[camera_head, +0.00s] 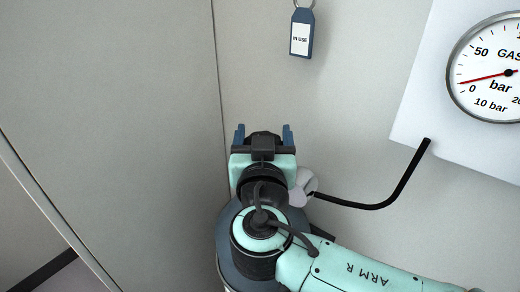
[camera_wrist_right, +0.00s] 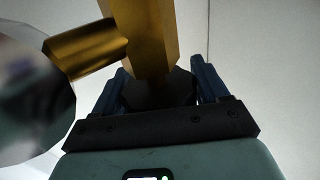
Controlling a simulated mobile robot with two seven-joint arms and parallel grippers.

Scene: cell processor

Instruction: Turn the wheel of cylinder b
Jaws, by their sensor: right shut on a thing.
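In the right wrist view a brass valve body (camera_wrist_right: 142,35) stands upright, with a brass side stub (camera_wrist_right: 88,48) pointing left. At its end, between my blue fingers, is a dark faceted piece (camera_wrist_right: 165,88), which looks like the wheel. My right gripper (camera_wrist_right: 160,82) is shut on this wheel, one finger on each side. In the head view my right gripper (camera_head: 264,136) points away from me near the panel seam. There its own body and arm hide the wheel and valve. Which cylinder this is cannot be read. My left gripper is not in view.
A round pale fitting (camera_head: 303,187) sits right beside my right gripper; a black hose (camera_head: 374,205) runs from it to a white board with a GAS gauge (camera_head: 484,75). A blue IN USE tag (camera_head: 301,33) hangs above. The left panel (camera_head: 110,110) is bare.

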